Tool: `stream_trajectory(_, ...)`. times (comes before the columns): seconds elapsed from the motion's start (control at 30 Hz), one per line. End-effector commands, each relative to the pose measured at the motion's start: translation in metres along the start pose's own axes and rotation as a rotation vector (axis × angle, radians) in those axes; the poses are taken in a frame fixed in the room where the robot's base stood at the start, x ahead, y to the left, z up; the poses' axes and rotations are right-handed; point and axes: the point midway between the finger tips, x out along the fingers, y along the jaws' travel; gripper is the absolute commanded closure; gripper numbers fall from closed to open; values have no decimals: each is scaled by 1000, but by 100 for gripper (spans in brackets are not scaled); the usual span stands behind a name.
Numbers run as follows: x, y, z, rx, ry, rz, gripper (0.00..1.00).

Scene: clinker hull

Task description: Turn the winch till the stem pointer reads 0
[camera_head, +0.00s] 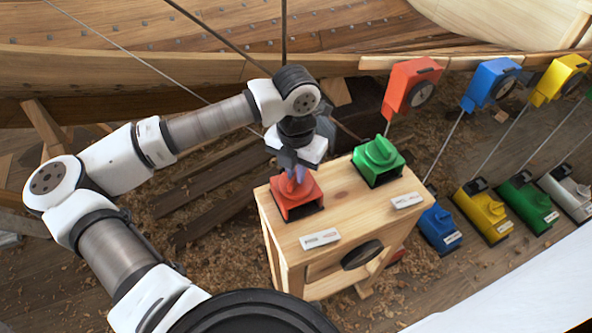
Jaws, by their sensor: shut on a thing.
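My gripper (296,174) points down onto the red winch (298,198) on top of a wooden stand, and is shut on its knob. The fingers hide most of the knob. A green winch (378,162) sits on the same stand to the right, with nothing touching it. A small label plate (320,239) lies in front of the red winch, its text too small to read. Red, blue and yellow boxes with round dials stand at the back right; the red one (414,88) is nearest. I cannot read the pointers or tell which is the stem pointer.
The wooden stand (345,215) has a round dark opening in its front. Blue (437,229), yellow (484,212), green (527,203) and pale (569,190) units sit on the floor at right. The plank hull (150,75) crosses the back, with thin lines running across the scene.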

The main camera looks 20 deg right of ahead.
Motion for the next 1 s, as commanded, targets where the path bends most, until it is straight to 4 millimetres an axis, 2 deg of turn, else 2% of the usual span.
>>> stream_trajectory(0.33,8,0,0,219,-2,4,100)
stream_trajectory(0.7,5,0,0,512,-3,2,100)
stream_trajectory(1.0,2,0,0,662,-1,1,100)
